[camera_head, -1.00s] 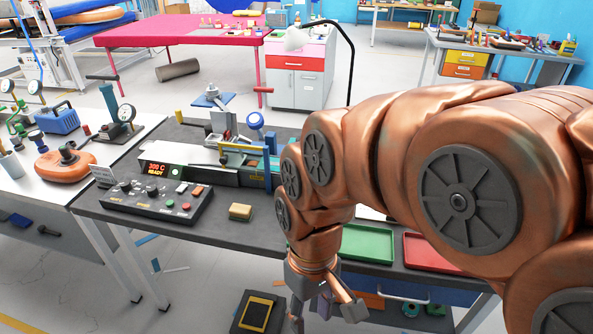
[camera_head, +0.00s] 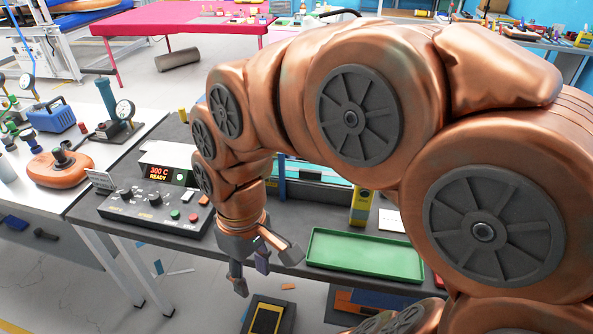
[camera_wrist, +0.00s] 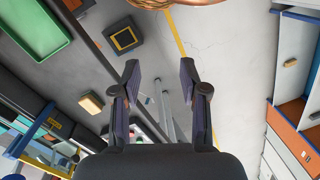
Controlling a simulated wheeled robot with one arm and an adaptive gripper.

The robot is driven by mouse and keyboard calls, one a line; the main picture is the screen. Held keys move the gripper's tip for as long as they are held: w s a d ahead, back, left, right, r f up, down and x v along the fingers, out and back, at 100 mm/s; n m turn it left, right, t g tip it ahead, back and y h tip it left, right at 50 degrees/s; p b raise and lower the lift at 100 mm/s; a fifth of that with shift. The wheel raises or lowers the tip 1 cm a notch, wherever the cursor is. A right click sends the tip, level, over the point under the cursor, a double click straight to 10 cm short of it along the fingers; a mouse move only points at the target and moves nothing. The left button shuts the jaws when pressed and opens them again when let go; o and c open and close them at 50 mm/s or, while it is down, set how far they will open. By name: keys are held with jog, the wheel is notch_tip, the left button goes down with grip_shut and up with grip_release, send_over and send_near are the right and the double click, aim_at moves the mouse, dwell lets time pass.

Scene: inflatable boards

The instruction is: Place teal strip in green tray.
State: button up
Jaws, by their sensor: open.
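The green tray (camera_head: 365,252) lies on the right part of the dark bench; it looks empty. It also shows at the upper left of the wrist view (camera_wrist: 38,28). A teal strip (camera_head: 318,180) seems to lie along the machine at the back of the bench, partly hidden by my arm. My gripper (camera_head: 268,268) is open and empty, pointing down at the bench's front edge, left of the tray and apart from it. In the wrist view its two fingers (camera_wrist: 162,95) stand apart with floor between them.
A control box (camera_head: 158,207) and a readout (camera_head: 167,172) stand on the bench's left. A yellow device (camera_head: 361,206) stands behind the tray. A tan block (camera_wrist: 91,102) shows in the wrist view. A black item with a yellow frame (camera_head: 266,318) is below the bench.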

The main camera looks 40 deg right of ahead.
jog(key=w+d+r+n+t+y+b, duration=0.1)
jog(key=w+d+r+n, duration=0.15)
jog(key=w, duration=0.45)
jog(key=w+d+r+n+t+y, duration=0.1)
jog(key=w+d, duration=0.2)
jog(key=w, duration=0.3)
jog(key=n+t+b, duration=0.1)
jog(key=t+b, duration=0.1)
jog(key=t, duration=0.1)
send_near(311, 170)
jog(key=shift+w+a+f, duration=0.15)
jog(key=shift+w+f, duration=0.25)
jog(key=shift+f, duration=0.2)
jog(key=shift+p+x, duration=0.5)
jog(key=shift+x, duration=0.75)
jog(key=shift+p+x, duration=0.55)
jog(key=shift+x, duration=0.3)
jog(key=shift+s+p+x, duration=0.2)
jog(key=shift+p+x, duration=0.35)
jog(key=shift+x, duration=1.15)
jog(key=shift+a, duration=0.1)
grip_shut()
